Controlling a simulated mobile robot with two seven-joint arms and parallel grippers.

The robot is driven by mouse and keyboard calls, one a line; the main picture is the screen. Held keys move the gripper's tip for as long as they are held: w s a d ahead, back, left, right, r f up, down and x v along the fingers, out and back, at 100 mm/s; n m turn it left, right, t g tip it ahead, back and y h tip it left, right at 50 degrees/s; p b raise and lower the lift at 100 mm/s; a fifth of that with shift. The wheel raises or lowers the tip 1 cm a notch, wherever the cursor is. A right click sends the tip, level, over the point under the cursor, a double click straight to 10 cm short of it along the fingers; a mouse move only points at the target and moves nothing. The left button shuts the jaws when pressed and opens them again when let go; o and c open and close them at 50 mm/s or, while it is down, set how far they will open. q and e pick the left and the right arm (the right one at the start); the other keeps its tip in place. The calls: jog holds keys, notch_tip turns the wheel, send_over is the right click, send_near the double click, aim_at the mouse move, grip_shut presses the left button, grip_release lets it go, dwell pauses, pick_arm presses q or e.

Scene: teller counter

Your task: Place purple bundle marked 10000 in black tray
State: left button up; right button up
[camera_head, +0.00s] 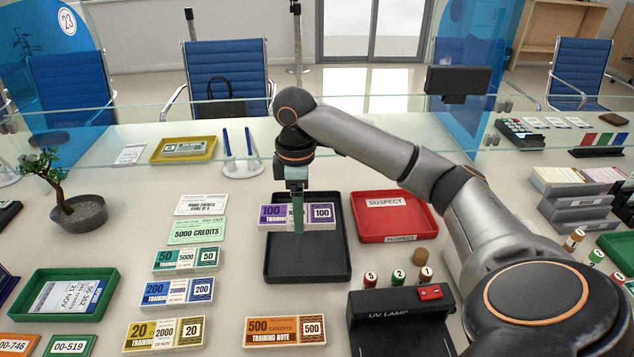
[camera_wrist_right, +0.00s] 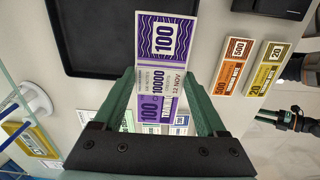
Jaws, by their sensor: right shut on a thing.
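The purple bundle marked 10000 (camera_head: 321,215) is in my right gripper (camera_head: 298,222), whose green fingers are shut on it. In the right wrist view the bundle (camera_wrist_right: 163,80) lies between the two fingers (camera_wrist_right: 168,95). The black tray (camera_head: 307,268) lies on the counter. In the head view the bundle overlaps the tray's upper part, its left end reaching past the left rim; it looks held above. In the wrist view the tray (camera_wrist_right: 110,40) is beside and beyond the bundle. A dark piece with green (camera_wrist_right: 290,120) at the wrist view's right edge looks like my left gripper; its jaws are unclear.
The red SUSPECT tray (camera_head: 395,218) stands right of the black tray. The UV lamp (camera_head: 400,318) and small numbered rolls (camera_head: 398,277) are at lower right. Other bundles (camera_head: 178,291) line the left, and an orange 500 bundle (camera_head: 285,330) lies in front. A glass screen stands behind.

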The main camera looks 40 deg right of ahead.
jog(key=shift+w+d, duration=0.2)
jog(key=shift+d, duration=0.4)
send_over(307, 232)
jog(key=w+d, duration=0.1)
notch_tip(307, 232, down, 4)
jog(key=d+f, duration=0.1)
jog(key=w+f+b, duration=0.1)
jog(key=f, duration=0.1)
jog(key=w+d+f, duration=0.1)
jog(key=shift+w+d+f+b, duration=0.25)
jog(key=shift+d+f+b, duration=0.05)
jog(key=shift+f+b, duration=0.05)
jog(key=shift+w+d+f, duration=0.3)
jog(key=shift+d+f, duration=0.1)
jog(key=shift+f, duration=0.2)
jog(key=shift+f+b, duration=0.3)
jog(key=shift+f, duration=1.2)
jog(key=shift+f, duration=0.2)
jog(key=o, duration=1.4)
jog(key=shift+c, duration=0.2)
